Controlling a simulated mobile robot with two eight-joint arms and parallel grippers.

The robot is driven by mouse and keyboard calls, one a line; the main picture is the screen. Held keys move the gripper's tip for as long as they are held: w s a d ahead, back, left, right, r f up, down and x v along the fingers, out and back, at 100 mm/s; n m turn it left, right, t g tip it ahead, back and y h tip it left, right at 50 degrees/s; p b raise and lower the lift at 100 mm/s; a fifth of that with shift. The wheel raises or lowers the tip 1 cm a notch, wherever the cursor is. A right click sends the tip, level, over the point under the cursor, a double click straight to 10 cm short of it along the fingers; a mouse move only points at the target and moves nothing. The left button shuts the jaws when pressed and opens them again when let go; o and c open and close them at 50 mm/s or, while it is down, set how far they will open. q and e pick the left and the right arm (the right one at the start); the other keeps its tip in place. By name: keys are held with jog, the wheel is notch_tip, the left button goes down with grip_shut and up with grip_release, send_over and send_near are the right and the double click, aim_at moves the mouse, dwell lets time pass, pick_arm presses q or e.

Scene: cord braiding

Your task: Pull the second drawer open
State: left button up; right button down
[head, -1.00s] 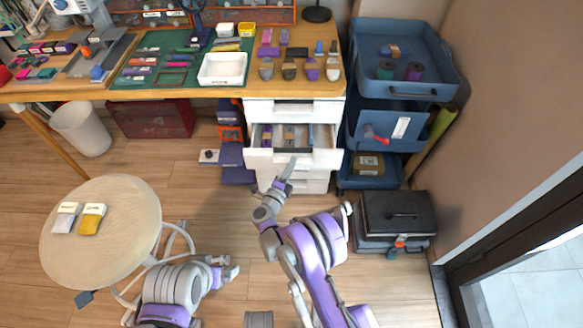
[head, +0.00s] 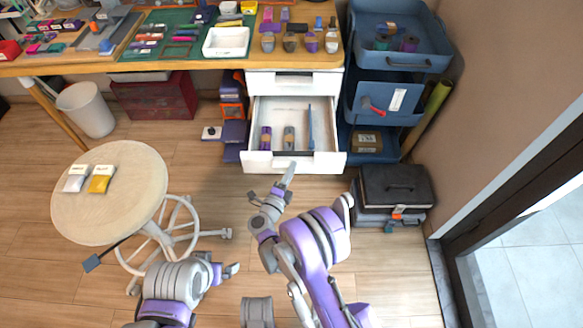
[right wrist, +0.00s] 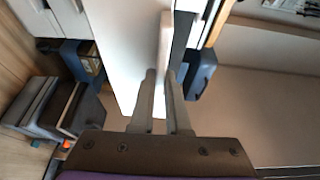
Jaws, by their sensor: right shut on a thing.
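The second drawer (head: 255,160) of the white cabinet under the workbench is pulled well out.
The closed top drawer (head: 294,84) is above. A blue cart (head: 385,90) stands close on the right, with a dark case (head: 397,190) on the floor before it. A round stool (head: 110,205) is at the left. Floor in front of the drawer is clear.

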jog(key=shift+a, duration=0.1)
jog(key=c, duration=0.9)
grip_release()
jog(key=shift+s, duration=0.1)
jog(key=p+v, duration=0.1)
jog(key=v, duration=0.9)
jog(key=shift+s, duration=0.35)
jog(key=shift+a, duration=0.1)
